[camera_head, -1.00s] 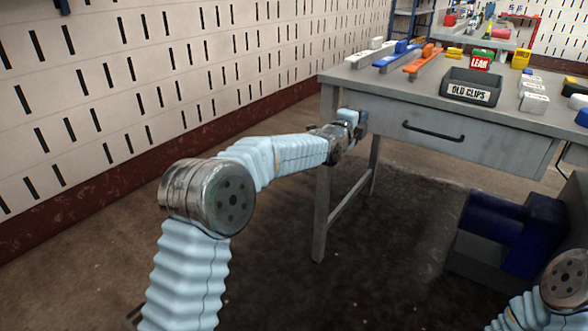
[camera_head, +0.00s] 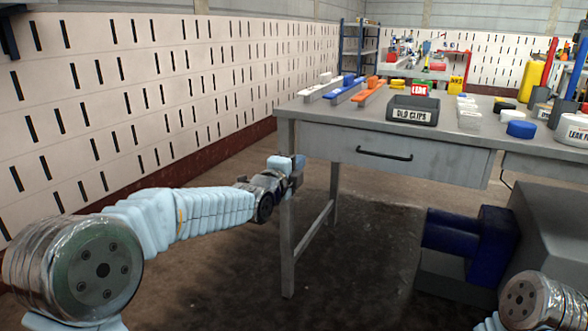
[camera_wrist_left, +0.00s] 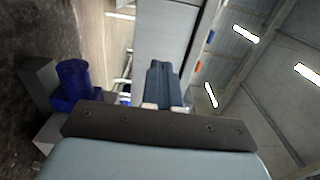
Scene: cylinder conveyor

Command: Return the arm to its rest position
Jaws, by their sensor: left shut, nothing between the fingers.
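My left arm comes in from the left in the head view, with light blue ribbed sleeves and metal joints. Its gripper (camera_head: 298,162) is in front of the near left leg of the grey workbench (camera_head: 330,125), just below the tabletop's corner. In the left wrist view the gripper fingers (camera_wrist_left: 163,86) lie together, shut and empty. My right arm shows only as a metal joint and a bit of sleeve at the lower right edge; its gripper is out of view.
On the bench are a dark bin (camera_head: 413,110) labelled OLD CLIPS, white, blue and orange strips on rails, and a blue cylinder (camera_head: 520,129). A slotted wall panel (camera_head: 180,100) runs along the left. Floor between wall and bench is clear.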

